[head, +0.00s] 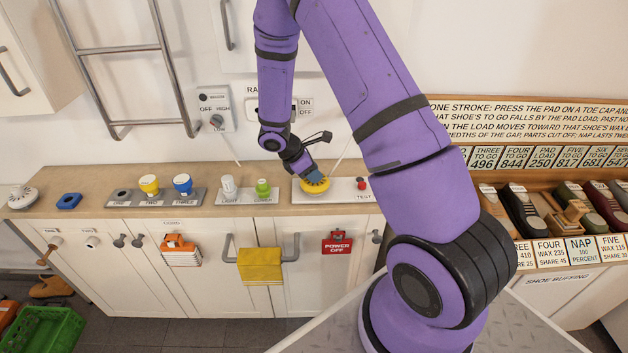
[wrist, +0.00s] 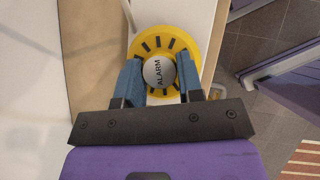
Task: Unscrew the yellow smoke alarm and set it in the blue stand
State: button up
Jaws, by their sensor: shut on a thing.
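The yellow smoke alarm (head: 314,187) sits on a white base plate labelled TEST at the right part of the counter. In the wrist view the alarm (wrist: 184,44) is a yellow disc with dark slots and a grey centre marked ALARM. My gripper (head: 312,176) is over it with its blue fingers pointing down. In the wrist view the two fingers (wrist: 159,82) grip the raised centre from both sides. Whether the alarm is still seated on its base cannot be seen. The blue stand (head: 69,201) is a small block with a dark recess at the counter's left.
A white round device (head: 23,197) lies left of the blue stand. A plate with yellow and blue knobs (head: 150,185) and a plate with white and green bulbs (head: 262,188) stand between stand and alarm. A red button (head: 362,184) is just right of the alarm.

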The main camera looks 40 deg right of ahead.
jog(key=shift+r, duration=0.45)
jog(key=shift+r, duration=1.3)
jog(key=shift+s, duration=0.1)
